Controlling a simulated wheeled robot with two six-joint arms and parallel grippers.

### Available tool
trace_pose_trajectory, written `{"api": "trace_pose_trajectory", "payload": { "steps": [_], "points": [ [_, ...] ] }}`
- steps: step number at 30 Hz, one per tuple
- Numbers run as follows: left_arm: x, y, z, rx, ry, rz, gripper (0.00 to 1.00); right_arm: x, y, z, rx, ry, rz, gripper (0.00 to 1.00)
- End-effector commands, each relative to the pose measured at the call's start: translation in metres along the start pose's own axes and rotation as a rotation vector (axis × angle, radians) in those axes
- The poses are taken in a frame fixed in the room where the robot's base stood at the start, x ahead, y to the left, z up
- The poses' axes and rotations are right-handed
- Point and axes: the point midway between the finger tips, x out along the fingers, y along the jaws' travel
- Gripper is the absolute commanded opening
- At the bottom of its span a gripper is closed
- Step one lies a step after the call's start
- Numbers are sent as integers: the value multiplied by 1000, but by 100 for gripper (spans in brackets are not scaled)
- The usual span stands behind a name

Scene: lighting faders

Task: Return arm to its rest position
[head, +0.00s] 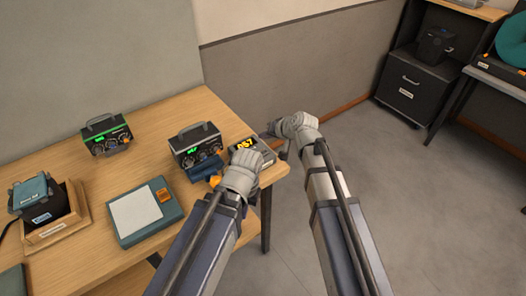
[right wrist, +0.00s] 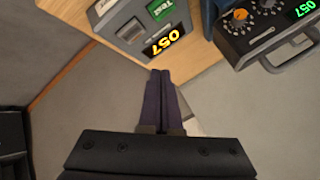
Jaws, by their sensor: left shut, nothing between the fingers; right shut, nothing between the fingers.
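My right gripper (head: 276,130) is at the table's right corner, beside the grey box with a yellow 057 display (head: 246,144). In the right wrist view its two dark fingers (right wrist: 160,74) lie together with nothing between them, their tips just short of the box's display edge (right wrist: 163,43). My left gripper (head: 240,172) is lower, in front of the same box and partly covering it. It looks shut and empty, though its fingertips are hard to make out.
A dial box with a green display (head: 197,147) stands left of my left gripper. Another dial box (head: 106,136), a teal pad unit (head: 146,213) and a teal-topped device on a wooden stand (head: 50,238) are on the wooden table (head: 170,105). Open floor (head: 420,200) lies right.

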Motion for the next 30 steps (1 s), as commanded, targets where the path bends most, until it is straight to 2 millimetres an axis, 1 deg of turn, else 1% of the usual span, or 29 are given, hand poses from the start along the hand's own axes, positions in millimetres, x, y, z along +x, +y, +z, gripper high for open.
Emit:
{"api": "trace_pose_trajectory", "payload": {
  "steps": [11,14,16,17,18,20,21,23,24,27,30],
  "points": [
    [0,0,0,0,0,0,0,0,0,0,0,0,0,0],
    [0,0,0,0,0,0,0,-1,-1,7,-10,-16,7,0],
    [0,0,0,0,0,0,0,-4,-2,28,-42,-65,31,0],
    [0,0,0,0,0,0,0,-6,-2,41,-64,-99,48,0],
    [0,0,0,0,0,0,0,-11,-1,62,-97,-152,79,0],
    [0,0,0,0,0,0,0,-20,2,98,-154,-246,136,0],
    [0,0,0,0,0,0,0,-29,7,121,-192,-310,181,0],
    [0,0,0,0,0,0,0,-44,15,152,-244,-402,250,0],
    [0,0,0,0,0,0,0,-54,21,171,-274,-458,296,0],
    [0,0,0,0,0,0,0,-81,35,206,-333,-576,406,0],
    [0,0,0,0,0,0,0,-103,46,227,-368,-656,489,0]
  ]
}}
